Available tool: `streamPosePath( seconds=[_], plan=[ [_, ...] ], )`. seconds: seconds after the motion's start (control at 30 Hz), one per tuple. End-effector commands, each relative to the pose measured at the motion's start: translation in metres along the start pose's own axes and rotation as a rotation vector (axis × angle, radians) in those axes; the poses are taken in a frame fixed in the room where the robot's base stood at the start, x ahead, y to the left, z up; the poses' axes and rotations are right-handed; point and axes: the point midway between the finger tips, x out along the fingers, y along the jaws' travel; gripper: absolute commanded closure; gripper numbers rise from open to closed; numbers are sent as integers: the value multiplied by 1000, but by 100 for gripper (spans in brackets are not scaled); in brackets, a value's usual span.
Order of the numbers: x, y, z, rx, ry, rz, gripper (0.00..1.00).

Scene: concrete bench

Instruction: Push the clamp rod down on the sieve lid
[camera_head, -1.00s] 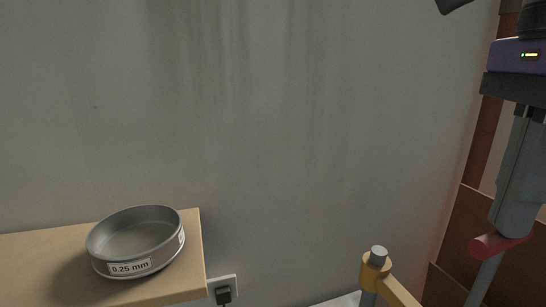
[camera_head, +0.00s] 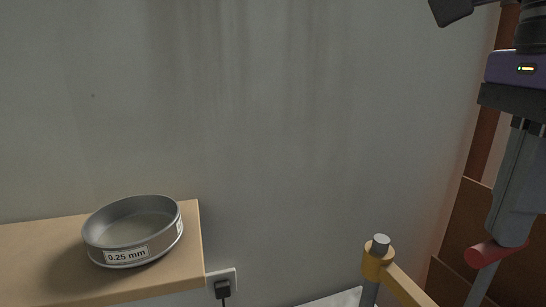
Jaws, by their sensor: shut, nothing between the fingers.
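My gripper (camera_head: 508,236) points down at the right edge, its grey fingers shut. Its tips are at the red bar (camera_head: 489,254), apparently the handle of the clamp rod; whether they press on it I cannot tell. A grey metal shaft (camera_head: 482,285) runs down from the bar and leaves the picture at the bottom. The sieve lid is not in view; the lower end of the rod is cut off too.
A yellow arm (camera_head: 405,287) with a collar on a grey post (camera_head: 381,240) stands left of the rod. A sieve (camera_head: 127,256) marked 0.25 mm sits on a wooden shelf (camera_head: 40,235) at the left. A socket with a plug (camera_head: 222,288) is on the wall.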

Motion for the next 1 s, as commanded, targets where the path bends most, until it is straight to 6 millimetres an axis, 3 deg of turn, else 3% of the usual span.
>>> streamPosePath(
  seconds=[0.67, 1.0],
  plan=[
    [23, 0, 0, 0, 0, 0, 100],
    [19, 0, 0, 0, 0, 0, 100]
  ],
)
